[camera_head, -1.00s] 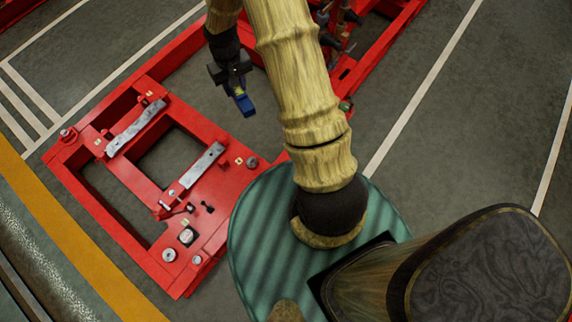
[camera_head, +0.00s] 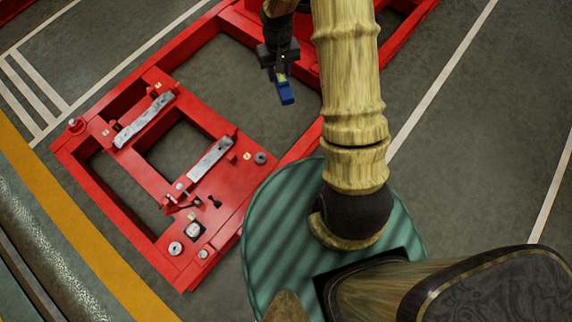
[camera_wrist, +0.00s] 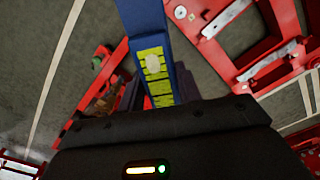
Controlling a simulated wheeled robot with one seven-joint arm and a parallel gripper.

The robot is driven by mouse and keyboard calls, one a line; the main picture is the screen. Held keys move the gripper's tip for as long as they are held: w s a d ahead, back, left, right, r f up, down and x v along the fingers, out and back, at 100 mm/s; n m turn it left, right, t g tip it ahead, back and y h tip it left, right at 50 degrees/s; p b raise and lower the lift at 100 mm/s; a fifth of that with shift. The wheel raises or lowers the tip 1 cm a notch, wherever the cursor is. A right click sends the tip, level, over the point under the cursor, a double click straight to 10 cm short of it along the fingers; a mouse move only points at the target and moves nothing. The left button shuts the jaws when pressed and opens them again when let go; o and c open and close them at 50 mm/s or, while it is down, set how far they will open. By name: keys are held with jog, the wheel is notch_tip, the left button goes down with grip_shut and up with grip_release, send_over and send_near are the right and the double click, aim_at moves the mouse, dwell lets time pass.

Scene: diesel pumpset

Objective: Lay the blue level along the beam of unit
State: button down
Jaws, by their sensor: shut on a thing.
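The blue level (camera_head: 286,93) hangs from my gripper (camera_head: 281,68) in the head view, above the grey floor inside the opening of the red frame. In the wrist view the level (camera_wrist: 143,16) runs up and away between my fingers (camera_wrist: 158,90), showing a yellow-green panel with a pale round spot. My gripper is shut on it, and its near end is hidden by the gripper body. The red unit (camera_head: 226,181) lies at the left, with red beams and two grey metal bars on top. The level is apart from the beams.
The grey bars (camera_head: 145,120) and (camera_head: 211,158) sit on the red frame, with round fittings and small dark parts near its front corner. My arm covers part of the red frame at the top. The floor at the right is clear.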

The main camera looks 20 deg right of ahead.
jog(key=shift+f, duration=0.1)
jog(key=s+f+m+b, duration=0.2)
jog(key=f+m+b, duration=0.3)
jog(key=f+b, duration=1.5)
jog(key=s+f+m+b, duration=0.3)
jog(key=f+m+b, duration=0.3)
jog(key=f+b, duration=1.4)
notch_tip(320, 180, down, 8)
jog(key=shift+s+f+b, duration=0.1)
jog(key=shift+s+b, duration=0.1)
jog(key=shift+b, duration=0.15)
jog(key=shift+f, duration=0.1)
jog(key=b, duration=0.4)
send_over(285, 165)
notch_tip(285, 165, down, 6)
jog(key=shift+f, duration=0.1)
jog(key=shift+f+b, duration=1.4)
jog(key=shift+f, duration=0.4)
jog(key=shift+f, duration=0.15)
